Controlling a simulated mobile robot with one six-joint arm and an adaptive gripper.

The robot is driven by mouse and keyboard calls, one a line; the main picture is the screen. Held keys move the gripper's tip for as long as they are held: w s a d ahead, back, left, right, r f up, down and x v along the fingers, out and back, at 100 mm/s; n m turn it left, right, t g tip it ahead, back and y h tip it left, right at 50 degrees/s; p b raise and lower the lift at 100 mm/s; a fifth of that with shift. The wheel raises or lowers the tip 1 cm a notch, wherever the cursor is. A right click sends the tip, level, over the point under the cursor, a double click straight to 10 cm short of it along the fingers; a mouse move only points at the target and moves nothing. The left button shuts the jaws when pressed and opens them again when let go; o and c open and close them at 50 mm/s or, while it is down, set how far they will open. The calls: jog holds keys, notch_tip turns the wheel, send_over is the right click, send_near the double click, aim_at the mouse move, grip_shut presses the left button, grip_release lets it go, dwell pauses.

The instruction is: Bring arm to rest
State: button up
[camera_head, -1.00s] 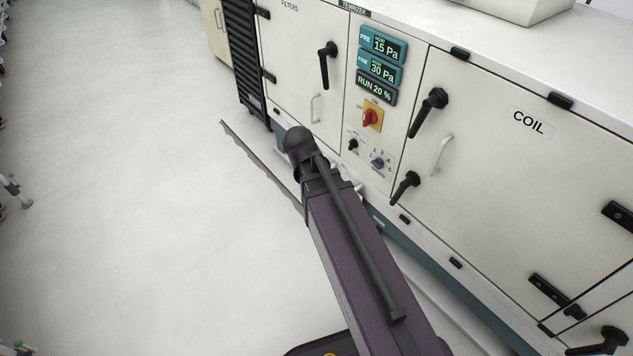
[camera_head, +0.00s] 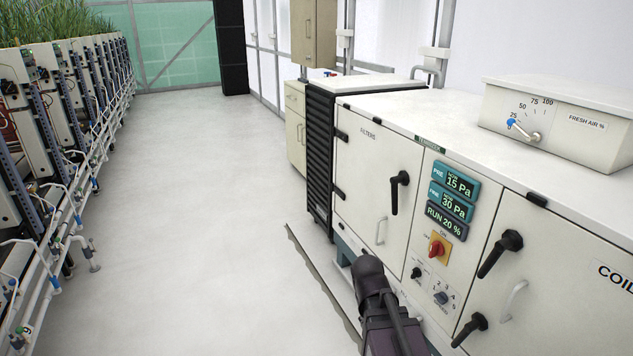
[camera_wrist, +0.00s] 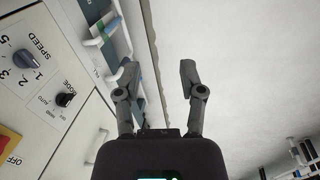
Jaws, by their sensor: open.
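My gripper (camera_wrist: 160,82) shows in the wrist view with its two dark fingers spread apart and nothing between them. Beyond the fingertips are the pale floor and the lower edge of the cabinet. In the head view my arm rises from the bottom edge, close in front of the white cabinet (camera_head: 375,178) marked FILTERS. The gripper's fingers cannot be made out in that view. I cannot tell the exact gap between my arm and the cabinet front.
The cabinet front carries black handles (camera_head: 501,252), a red switch (camera_head: 436,248) and displays reading 15 Pa, 30 Pa and RUN 20 %. A fresh air box (camera_head: 560,118) sits on top. Plant racks (camera_head: 60,120) line the left. The floor (camera_head: 190,220) between is clear.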

jog(key=s+a+m+y, duration=0.2)
jog(key=s+a+m, duration=0.1)
notch_tip(320, 180, up, 33)
jog(key=p, duration=3.3)
jog(key=shift+d, duration=0.25)
